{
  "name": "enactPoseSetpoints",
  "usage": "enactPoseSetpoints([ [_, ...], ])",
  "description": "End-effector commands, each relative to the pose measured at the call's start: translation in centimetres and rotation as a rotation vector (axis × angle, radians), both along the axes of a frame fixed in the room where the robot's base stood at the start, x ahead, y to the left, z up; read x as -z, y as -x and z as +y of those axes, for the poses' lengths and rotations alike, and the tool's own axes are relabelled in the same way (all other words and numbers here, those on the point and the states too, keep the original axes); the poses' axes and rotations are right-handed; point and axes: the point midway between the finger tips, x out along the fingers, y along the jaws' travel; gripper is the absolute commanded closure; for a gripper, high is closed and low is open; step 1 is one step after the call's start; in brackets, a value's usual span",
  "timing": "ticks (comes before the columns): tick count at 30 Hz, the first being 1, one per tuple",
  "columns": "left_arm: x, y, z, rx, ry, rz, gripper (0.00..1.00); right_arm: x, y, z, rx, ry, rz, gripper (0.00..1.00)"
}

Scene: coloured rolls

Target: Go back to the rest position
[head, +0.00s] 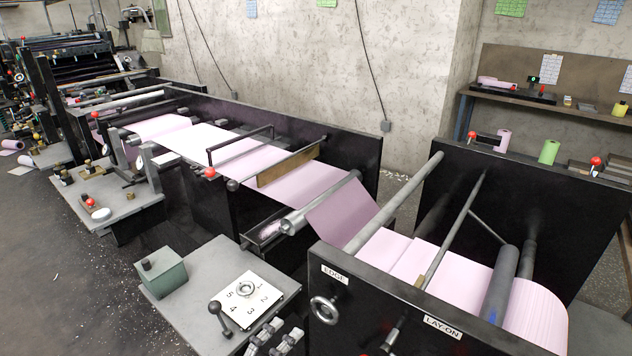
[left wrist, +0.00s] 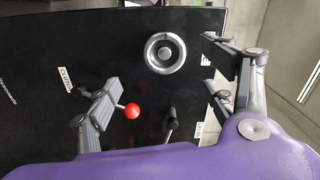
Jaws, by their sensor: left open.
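My left gripper (head: 275,330) shows at the bottom of the head view, with grey ridged fingers near the dark side panel (head: 333,291) of the machine. In the left wrist view the fingers of my left gripper (left wrist: 160,82) are spread wide apart with nothing between them. Behind them is the black panel with a round handwheel (left wrist: 165,53), a red-ball lever (left wrist: 131,111) and a dark lever (left wrist: 170,125). My right gripper is in neither view.
A grey table (head: 187,277) with a green box (head: 161,271), a numbered plate (head: 262,286) and a ball-ended lever (head: 220,318) stands left of the gripper. Pink web (head: 345,215) runs through the machine. A shelf (head: 560,108) stands at the back right.

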Motion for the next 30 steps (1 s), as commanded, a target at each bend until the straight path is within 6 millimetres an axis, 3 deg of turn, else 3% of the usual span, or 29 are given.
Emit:
enactPoseSetpoints([
  [4,0.4,-1.2,2.4,-0.144,0.185,0.17,0.24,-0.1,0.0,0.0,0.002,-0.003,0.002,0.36],
  [8,3.2,1.7,6.1,-0.359,0.449,0.433,0.24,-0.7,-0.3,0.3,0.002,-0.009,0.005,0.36],
  [11,5.8,5.5,8.2,-0.508,0.616,0.611,0.24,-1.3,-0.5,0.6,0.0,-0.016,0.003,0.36],
  [15,9.3,13.1,10.4,-0.725,0.842,0.849,0.24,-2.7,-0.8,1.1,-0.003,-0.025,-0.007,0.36],
  [18,10.9,19.1,11.3,-0.865,0.974,0.979,0.24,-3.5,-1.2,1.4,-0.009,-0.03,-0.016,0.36],
  [21,11.6,23.7,11.9,-0.953,1.039,1.042,0.24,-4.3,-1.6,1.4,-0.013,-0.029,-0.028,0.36],
  [25,12.2,27.4,12.5,-1.014,1.054,1.07,0.24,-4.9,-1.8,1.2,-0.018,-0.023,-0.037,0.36],
  [30,12.7,28.8,12.6,-1.034,1.048,1.083,0.24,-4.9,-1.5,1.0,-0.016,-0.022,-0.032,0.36],
])
